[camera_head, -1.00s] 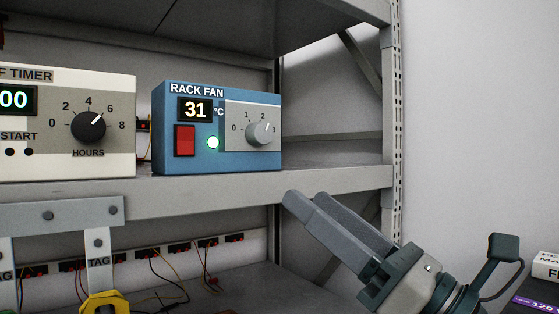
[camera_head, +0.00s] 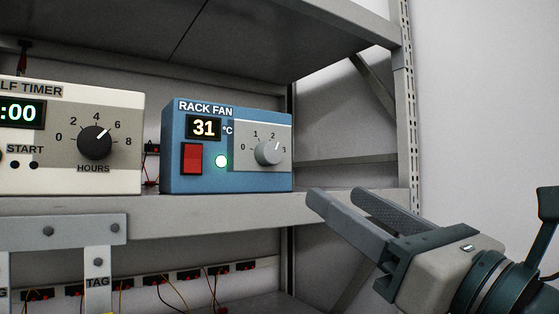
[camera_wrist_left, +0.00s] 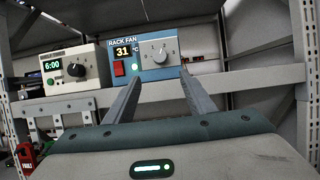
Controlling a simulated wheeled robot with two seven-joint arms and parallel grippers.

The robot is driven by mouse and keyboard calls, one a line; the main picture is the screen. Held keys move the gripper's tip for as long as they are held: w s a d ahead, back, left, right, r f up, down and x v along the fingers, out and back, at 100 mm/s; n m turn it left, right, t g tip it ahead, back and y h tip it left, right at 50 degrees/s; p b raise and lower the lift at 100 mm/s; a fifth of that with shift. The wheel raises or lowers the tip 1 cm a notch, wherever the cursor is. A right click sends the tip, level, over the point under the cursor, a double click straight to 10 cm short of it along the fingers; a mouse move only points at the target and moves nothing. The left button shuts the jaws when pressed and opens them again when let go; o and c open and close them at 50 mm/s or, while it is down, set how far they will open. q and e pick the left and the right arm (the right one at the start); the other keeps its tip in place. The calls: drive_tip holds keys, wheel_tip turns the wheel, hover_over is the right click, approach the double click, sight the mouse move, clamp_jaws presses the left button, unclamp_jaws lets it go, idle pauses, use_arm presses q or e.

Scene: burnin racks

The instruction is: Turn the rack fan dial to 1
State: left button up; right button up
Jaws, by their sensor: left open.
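The rack fan box (camera_head: 228,180) is blue, stands on the shelf and reads 31 °C. Its grey dial (camera_head: 268,153) sits on a light panel marked 0 to 3, and its pointer leans up and right, between 2 and 3. The box also shows in the left wrist view (camera_wrist_left: 146,72), with the dial (camera_wrist_left: 159,56) beyond the fingers. My left gripper (camera_head: 338,195) is open and empty, below and to the right of the dial and apart from it. In the left wrist view its two fingers (camera_wrist_left: 161,76) point toward the box. My right gripper is not in view.
A white shelf timer (camera_head: 70,170) with its own dial stands left of the fan box. The grey shelf edge (camera_head: 220,205) runs under both. A shelf (camera_head: 200,45) overhangs above, and a perforated upright (camera_head: 405,120) stands at right. Wires hang below.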

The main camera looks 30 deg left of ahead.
sight(275, 157)
use_arm(q)
drive_tip(key=p+x, duration=0.2)
drive_tip(key=x, duration=1.4)
drive_tip(key=shift+a+r, duration=0.15)
drive_tip(key=shift+a, duration=0.05)
drive_tip(key=c, duration=1)
